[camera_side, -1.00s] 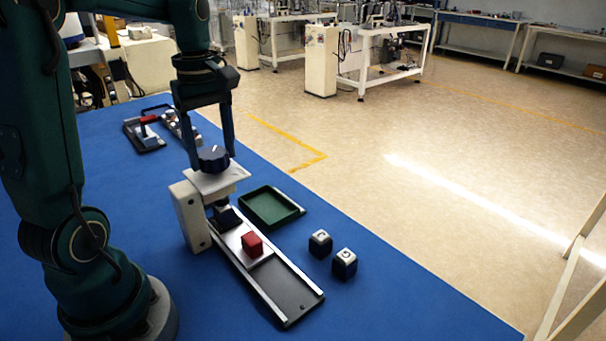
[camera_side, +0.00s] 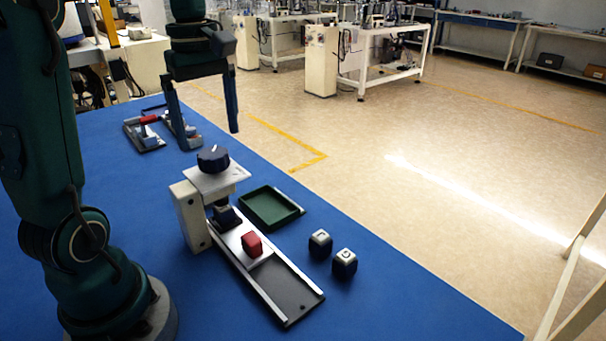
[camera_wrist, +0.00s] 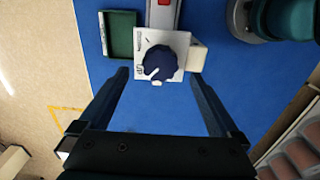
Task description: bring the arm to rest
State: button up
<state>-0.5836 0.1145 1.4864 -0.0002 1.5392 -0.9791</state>
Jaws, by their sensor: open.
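My gripper (camera_side: 208,140) is open and empty, raised above the blue table. In the side view its two long fingers hang apart, behind and above the device with the dark knob (camera_side: 213,157). In the wrist view the fingers of my gripper (camera_wrist: 160,108) are spread wide, and the knob (camera_wrist: 159,63) shows on its white plate (camera_wrist: 142,40) beyond them. Neither finger touches the knob. The white pointer mark on the knob faces toward the lower left of the wrist view.
A red block (camera_side: 251,244) sits on the slide rail (camera_side: 283,291) in front of the knob. A green tray (camera_side: 270,207) and two dark cubes with white tops (camera_side: 320,243) (camera_side: 344,262) lie to the right. Small fixtures (camera_side: 146,135) stand at the far left.

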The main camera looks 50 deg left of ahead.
jog(key=shift+r, duration=0.45)
jog(key=shift+d, duration=0.15)
jog(key=s+d+r+m+t, duration=0.25)
jog(key=d+m, duration=0.25)
jog(key=d, duration=0.3)
jog(key=s+d+f+m+t, duration=0.3)
jog(key=f+m, duration=0.4)
jog(key=m, duration=0.5)
jog(key=s+d, duration=0.1)
jog(key=d, duration=0.1)
jog(key=shift+d+f+m, duration=0.4)
